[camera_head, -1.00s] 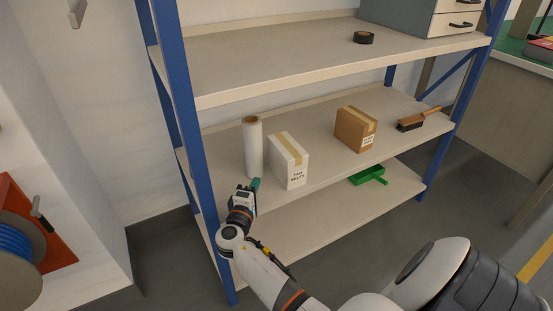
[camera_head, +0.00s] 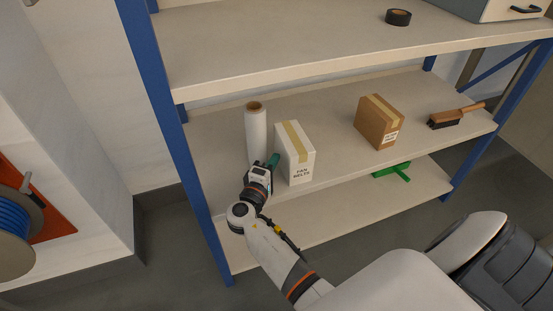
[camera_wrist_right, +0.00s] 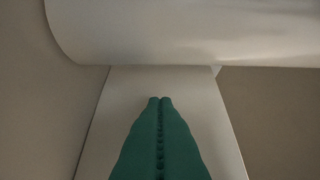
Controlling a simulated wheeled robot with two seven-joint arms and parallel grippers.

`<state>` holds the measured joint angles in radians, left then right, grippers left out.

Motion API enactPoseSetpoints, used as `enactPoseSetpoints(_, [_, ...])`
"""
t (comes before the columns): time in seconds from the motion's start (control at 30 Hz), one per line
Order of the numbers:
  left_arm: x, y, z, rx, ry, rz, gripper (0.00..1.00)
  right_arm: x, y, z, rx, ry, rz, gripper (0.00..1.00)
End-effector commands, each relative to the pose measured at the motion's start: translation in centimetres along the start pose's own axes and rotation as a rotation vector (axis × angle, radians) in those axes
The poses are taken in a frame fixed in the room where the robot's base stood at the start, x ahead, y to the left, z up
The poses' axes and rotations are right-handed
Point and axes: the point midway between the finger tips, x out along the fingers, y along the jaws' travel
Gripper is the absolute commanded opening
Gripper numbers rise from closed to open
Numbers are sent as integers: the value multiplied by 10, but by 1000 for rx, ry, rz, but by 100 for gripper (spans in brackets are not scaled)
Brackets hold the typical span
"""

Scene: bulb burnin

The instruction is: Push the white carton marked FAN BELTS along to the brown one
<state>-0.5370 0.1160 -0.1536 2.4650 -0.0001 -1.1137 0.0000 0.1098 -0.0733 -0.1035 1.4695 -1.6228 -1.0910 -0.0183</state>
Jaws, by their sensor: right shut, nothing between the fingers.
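The white carton marked FAN BELTS (camera_head: 301,165) stands upright on the middle shelf, with a tan tape strip over its top. The brown carton (camera_head: 372,126) stands further right on the same shelf, with a clear gap between them. My right gripper (camera_head: 274,160) is at the left side of the white carton, its teal fingers shut and empty. I cannot tell whether they touch the carton. In the right wrist view the shut fingers (camera_wrist_right: 160,100) point at a pale surface, with a white rounded shape across the top. My left gripper is out of view.
A white roll (camera_head: 256,135) stands upright close behind and left of the fingers. A brush (camera_head: 455,116) lies right of the brown carton. The upper shelf (camera_head: 270,45) overhangs, holding black tape (camera_head: 398,17). A green dustpan (camera_head: 391,170) is on the lower shelf. Blue posts frame the rack.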

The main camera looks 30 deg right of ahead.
Motion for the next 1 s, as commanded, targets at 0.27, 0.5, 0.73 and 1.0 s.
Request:
enactPoseSetpoints(0.27, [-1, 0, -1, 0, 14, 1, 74, 10, 0, -10, -3, 3, -2, 0])
enactPoseSetpoints(0.5, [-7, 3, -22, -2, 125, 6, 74, 57, -1, -58, -5, 4, -5, 0])
enactPoseSetpoints(0.73, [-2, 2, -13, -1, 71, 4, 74, 106, 0, -106, -5, 4, -4, 0])
enactPoseSetpoints(1.0, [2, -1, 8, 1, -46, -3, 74, 138, 0, -138, 0, 1, -1, 0])
